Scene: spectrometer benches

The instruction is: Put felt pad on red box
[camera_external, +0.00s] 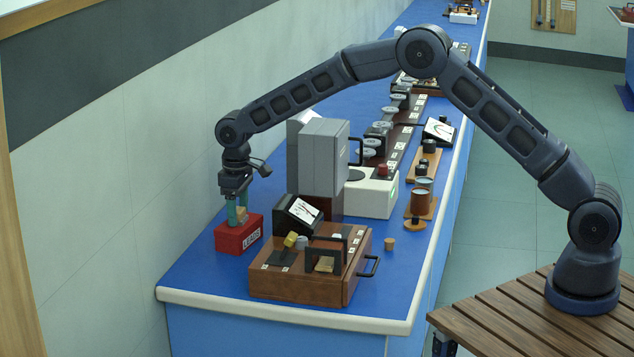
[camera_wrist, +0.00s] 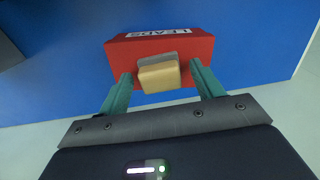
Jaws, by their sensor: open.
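The red box (camera_external: 229,241) with a "LEADS" label stands at the near left end of the blue bench; it also shows in the wrist view (camera_wrist: 118,52). A small tan block with a grey layer, which looks like the felt pad (camera_wrist: 160,77), rests on top of the box; it shows in the external view (camera_external: 241,214) too. My gripper (camera_external: 237,210) is right above the box, pointing down. Its green fingers stand open on either side of the pad, with a gap at both sides in the wrist view (camera_wrist: 161,80).
A wooden case (camera_external: 300,283) with a handle and small items stands right of the red box. Behind it are a small tilted display (camera_external: 303,209) and a grey and white instrument (camera_external: 323,155). A cork-like piece (camera_external: 389,244) lies near the bench's right edge. Bench in front of the box is clear.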

